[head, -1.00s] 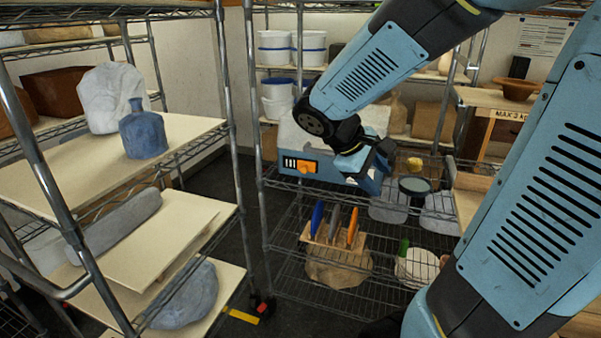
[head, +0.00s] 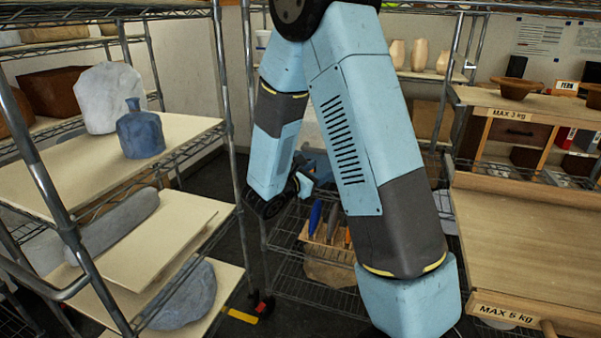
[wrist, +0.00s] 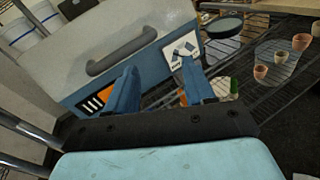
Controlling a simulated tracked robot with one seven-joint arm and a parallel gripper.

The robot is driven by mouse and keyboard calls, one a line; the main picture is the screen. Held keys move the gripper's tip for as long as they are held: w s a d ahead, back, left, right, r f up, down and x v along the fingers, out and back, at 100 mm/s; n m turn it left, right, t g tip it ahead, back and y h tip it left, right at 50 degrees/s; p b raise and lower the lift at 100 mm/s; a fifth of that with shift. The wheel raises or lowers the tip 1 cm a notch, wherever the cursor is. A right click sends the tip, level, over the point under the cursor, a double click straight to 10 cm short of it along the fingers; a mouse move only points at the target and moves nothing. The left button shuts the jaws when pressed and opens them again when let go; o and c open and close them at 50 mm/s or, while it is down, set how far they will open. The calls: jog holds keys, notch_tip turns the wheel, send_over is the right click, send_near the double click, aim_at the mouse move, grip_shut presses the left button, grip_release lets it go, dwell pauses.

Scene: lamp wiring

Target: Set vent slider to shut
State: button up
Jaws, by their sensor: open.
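A kiln-like box (wrist: 125,38) with a pale grey lid, a dark handle and a blue front shows in the wrist view. The slider's position cannot be made out. In the head view my arm hides most of the box.
The box stands on a wire shelf; small pots (wrist: 280,57) and a round dark disc (wrist: 224,27) are to its right. Shelf posts rise close by. A rack with boards and a blue bottle (head: 141,131) stands left, a wooden bench (head: 525,240) right.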

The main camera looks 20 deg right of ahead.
jog(key=w+a+f+n+t+y, duration=0.4)
jog(key=w+a+f+n+t, duration=0.1)
jog(key=a+f+n, duration=0.25)
jog(key=x, duration=1.3)
jog(key=shift+w+f+m, duration=0.35)
jog(key=shift+w, duration=0.1)
jog(key=shift+a, duration=0.15)
jog(key=shift+c, duration=0.2)
grip_shut()
